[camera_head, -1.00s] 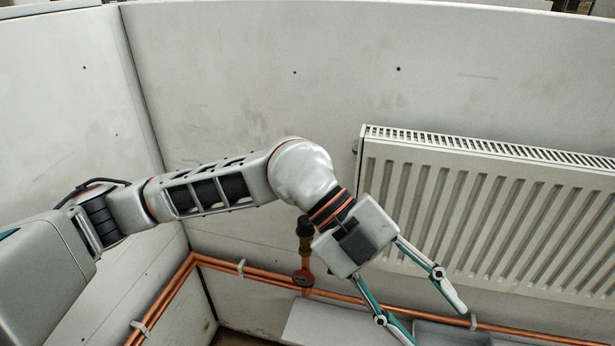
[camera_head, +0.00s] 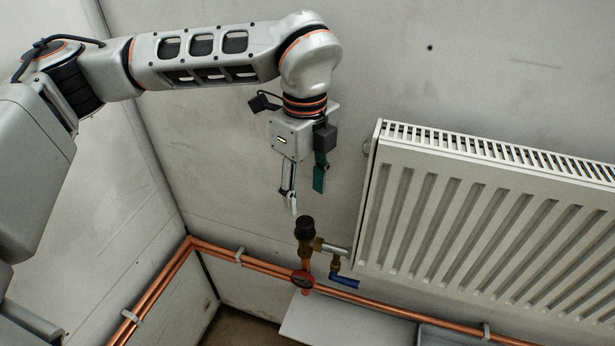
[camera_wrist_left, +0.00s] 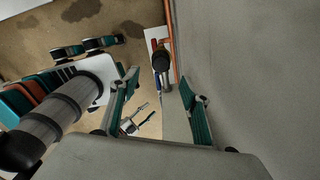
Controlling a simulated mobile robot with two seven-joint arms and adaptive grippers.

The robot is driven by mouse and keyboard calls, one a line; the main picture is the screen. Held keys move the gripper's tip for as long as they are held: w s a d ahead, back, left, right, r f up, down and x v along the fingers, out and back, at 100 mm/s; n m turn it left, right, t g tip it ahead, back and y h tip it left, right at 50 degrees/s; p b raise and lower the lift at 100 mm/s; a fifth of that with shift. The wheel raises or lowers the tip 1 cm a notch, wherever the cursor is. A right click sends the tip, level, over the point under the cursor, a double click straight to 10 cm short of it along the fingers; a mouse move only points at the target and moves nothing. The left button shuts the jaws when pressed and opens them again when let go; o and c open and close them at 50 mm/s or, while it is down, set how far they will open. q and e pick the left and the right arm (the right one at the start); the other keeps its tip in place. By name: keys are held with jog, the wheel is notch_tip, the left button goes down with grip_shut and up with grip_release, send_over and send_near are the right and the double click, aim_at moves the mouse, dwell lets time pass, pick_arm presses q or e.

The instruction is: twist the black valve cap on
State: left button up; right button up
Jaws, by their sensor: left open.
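The black valve cap (camera_head: 304,227) sits on top of the brass valve (camera_head: 307,247) at the left end of the radiator. I cannot tell how far it is screwed on. My left gripper (camera_head: 306,200) is open and empty, pointing down just above the cap and apart from it. In the left wrist view, the cap (camera_wrist_left: 160,60) shows as a dark round top beyond the two spread fingers (camera_wrist_left: 161,88), nearer the upper edge. A small two-pronged shape low in that view may be my right gripper, too small to read.
The white radiator (camera_head: 480,220) stands close to the right of the valve. A blue lever (camera_head: 344,281) and a red handwheel (camera_head: 302,279) sit below the cap. Copper pipes (camera_head: 400,313) run along the wall. A pale shelf (camera_head: 340,322) lies underneath. Space left of the valve is open.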

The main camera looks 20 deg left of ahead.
aim_at(306, 221)
pick_arm(q)
notch_tip(306, 221, down, 10)
jog(key=shift+r, duration=0.15)
dwell(0.3)
jog(key=c, duration=1.1)
jog(key=shift+c, duration=0.2)
